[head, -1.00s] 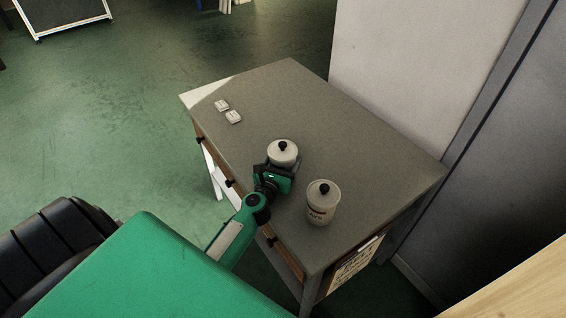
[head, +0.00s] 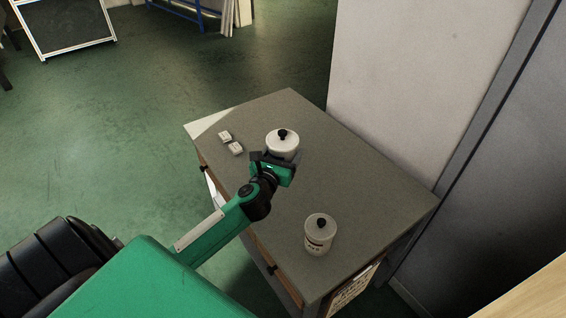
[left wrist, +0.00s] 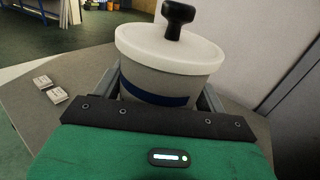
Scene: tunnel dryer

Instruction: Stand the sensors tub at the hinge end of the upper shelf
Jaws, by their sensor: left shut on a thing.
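My left gripper (head: 277,162) is shut on a white lidded tub (head: 283,142) with a black knob, over the grey cabinet top (head: 330,165). In the left wrist view the held tub (left wrist: 165,75) stands upright between the fingers and shows a dark blue band; no label can be read. A second white tub (head: 319,236) with a black knob and a dark label stands upright near the cabinet's front right corner. Its print is too small to read. I cannot tell which tub is the sensors tub. No upper shelf is seen. My right gripper is not in view.
Two small white blocks (head: 231,143) lie on the cabinet top, left of the held tub. A pale wall (head: 420,90) and a grey panel (head: 500,170) stand close on the right. Green floor (head: 110,140) is open at the left.

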